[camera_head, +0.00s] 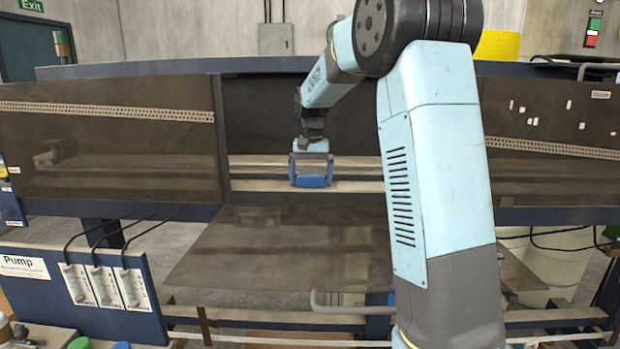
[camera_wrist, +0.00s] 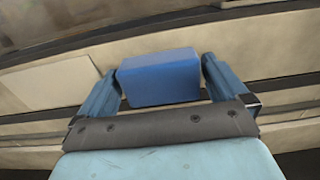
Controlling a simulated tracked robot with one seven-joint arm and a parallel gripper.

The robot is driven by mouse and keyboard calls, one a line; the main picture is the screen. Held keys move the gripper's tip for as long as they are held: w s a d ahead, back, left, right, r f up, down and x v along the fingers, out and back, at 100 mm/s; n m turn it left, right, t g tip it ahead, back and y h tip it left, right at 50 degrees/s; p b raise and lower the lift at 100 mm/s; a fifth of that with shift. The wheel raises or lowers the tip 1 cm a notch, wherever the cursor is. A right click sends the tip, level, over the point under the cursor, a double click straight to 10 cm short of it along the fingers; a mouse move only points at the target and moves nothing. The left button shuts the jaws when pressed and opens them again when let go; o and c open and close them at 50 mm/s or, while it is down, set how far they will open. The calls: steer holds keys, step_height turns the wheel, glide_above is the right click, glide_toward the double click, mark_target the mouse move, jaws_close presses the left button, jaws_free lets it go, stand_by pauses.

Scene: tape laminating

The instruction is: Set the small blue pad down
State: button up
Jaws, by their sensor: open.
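The small blue pad (camera_head: 311,181) is a plain blue block at the middle of the machine, at the light strip behind the opening. In the wrist view the pad (camera_wrist: 160,78) lies between the two fingers of my gripper (camera_wrist: 160,82), with a narrow gap visible at its right side. At its left side I cannot tell whether the finger touches it. My gripper also shows in the head view (camera_head: 311,170), pointing down over the pad with its fingers apart. The pad appears to rest on the light surface, though its underside is hidden.
Dark panels (camera_head: 110,140) flank the opening on the left and right. A dark flat plate (camera_head: 280,250) extends in front below it. My arm hides part of the right side. A pump box (camera_head: 100,285) with cables stands at the front left. Light rails (camera_wrist: 265,45) run beside the pad.

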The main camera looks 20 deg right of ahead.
mark_target(311, 175)
step_height(311, 175, up, 12)
steer(key=s+r+t, duration=0.1)
steer(key=s+r, duration=0.1)
steer(key=s, duration=0.8)
steer(key=s+f+n+t, duration=0.1)
steer(key=s+f, duration=0.2)
steer(key=s, duration=0.5)
steer(key=s+f+n+t, duration=0.1)
steer(key=s+f+t, duration=0.1)
steer(key=s, duration=0.7)
steer(key=s+f+n+t, duration=0.1)
steer(key=s+f, duration=0.3)
steer(key=s, duration=0.5)
steer(key=shift+s+f+n+t, duration=0.2)
steer(key=shift+f+n+t, duration=0.1)
steer(key=shift+f, duration=0.1)
steer(key=shift+s+f, duration=0.25)
steer(key=shift+f, duration=0.05)
steer(key=shift+a, duration=0.1)
